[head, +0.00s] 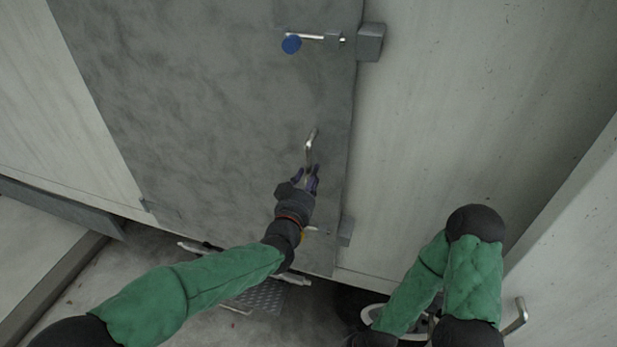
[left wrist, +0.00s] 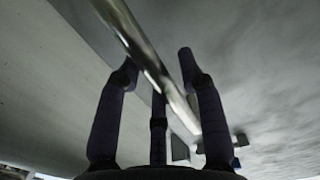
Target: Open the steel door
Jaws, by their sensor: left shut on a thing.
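The steel door (head: 215,110) is a mottled grey panel in the pale wall, filling the upper middle of the head view. It looks closed, its right edge near the wall. A bare metal handle (head: 311,138) stands out near that edge. My left gripper (head: 310,178) is at the handle's lower part, shut on it. In the left wrist view the handle (left wrist: 138,45) is a shiny bar running diagonally between the dark fingers of my left gripper (left wrist: 158,75). My right arm is folded at the lower right, its gripper out of view.
A bolt with a blue knob (head: 291,44) sits high on the door, beside a grey block (head: 370,42) on the wall. A pale wall (head: 570,250) closes the right side.

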